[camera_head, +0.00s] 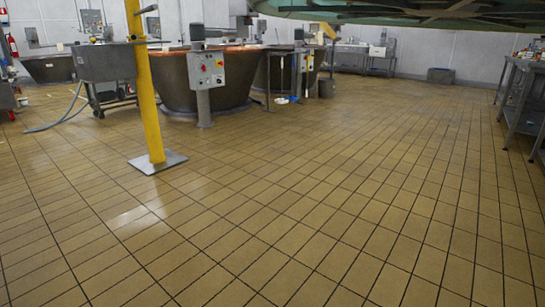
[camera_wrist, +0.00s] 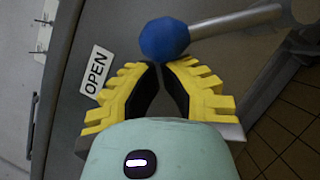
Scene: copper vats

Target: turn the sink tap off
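In the wrist view a blue ball knob (camera_wrist: 164,39) sits on the end of a metal rod (camera_wrist: 235,21) that runs off to the upper right. It may be the tap's handle; no spout or running water shows. A white label reading "OPEN" (camera_wrist: 96,70) is on a grey surface left of my gripper. My gripper (camera_wrist: 160,66) has yellow ribbed fingers with dark inner pads. Its tips come nearly together just below the knob, with a narrow gap behind them. The knob is not between the fingers; I cannot tell whether they touch it. My gripper is out of the head view.
The head view shows wide free tiled floor (camera_head: 300,190). A yellow post (camera_head: 146,90) stands on a steel base plate at left. Beyond it are a steel basin (camera_head: 105,63), a copper vat (camera_head: 172,85) and a control box (camera_head: 206,70). A steel bench (camera_head: 524,98) stands at right.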

